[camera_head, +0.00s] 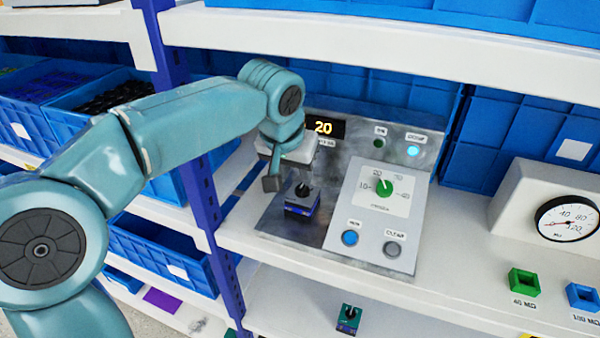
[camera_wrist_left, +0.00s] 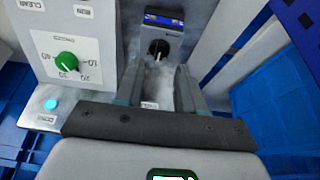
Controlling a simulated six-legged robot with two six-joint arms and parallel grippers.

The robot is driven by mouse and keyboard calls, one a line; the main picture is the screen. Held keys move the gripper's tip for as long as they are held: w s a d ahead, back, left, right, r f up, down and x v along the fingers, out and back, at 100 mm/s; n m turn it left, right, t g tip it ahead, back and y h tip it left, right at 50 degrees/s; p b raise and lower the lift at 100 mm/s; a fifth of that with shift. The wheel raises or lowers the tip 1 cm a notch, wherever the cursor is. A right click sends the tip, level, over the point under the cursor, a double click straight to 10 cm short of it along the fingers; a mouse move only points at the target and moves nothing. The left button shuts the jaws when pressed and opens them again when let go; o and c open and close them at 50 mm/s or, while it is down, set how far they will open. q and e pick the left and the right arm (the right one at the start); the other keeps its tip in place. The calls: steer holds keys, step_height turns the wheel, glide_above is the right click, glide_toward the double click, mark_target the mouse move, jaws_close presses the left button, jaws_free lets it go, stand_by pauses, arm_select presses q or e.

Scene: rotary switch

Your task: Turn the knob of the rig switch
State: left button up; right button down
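A small switch with a black knob (camera_head: 302,190) and a blue body (camera_head: 300,206) sits on the dark left part of a metal panel (camera_head: 330,250). The wrist view shows the black knob (camera_wrist_left: 158,47) just beyond my fingertips. My left gripper (camera_head: 281,172) is above and beside this switch. Its two fingers (camera_wrist_left: 158,82) are apart with nothing between them, and I see no contact with the knob. In the head view one finger is mostly hidden. The panel also has a green knob (camera_head: 381,186) on a white dial marked in cycles. My right gripper is not in view.
The panel has a display (camera_head: 323,128) reading 20, a lit cyan lamp (camera_head: 413,151), a blue button (camera_head: 350,238) and a grey button (camera_head: 392,249). A gauge box (camera_head: 525,195) stands right. A shelf (camera_head: 430,45) is overhead. A green-bodied switch (camera_head: 348,319) is on the shelf below.

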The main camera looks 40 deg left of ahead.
mark_target(301, 187)
arm_select(q)
steer(key=x, duration=0.5)
steer(key=shift+w+a+f, duration=0.1)
steer(key=shift+w, duration=0.15)
steer(key=shift+s, duration=0.1)
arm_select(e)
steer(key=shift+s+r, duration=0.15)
arm_select(q)
steer(key=shift+c, duration=0.3)
jaws_close()
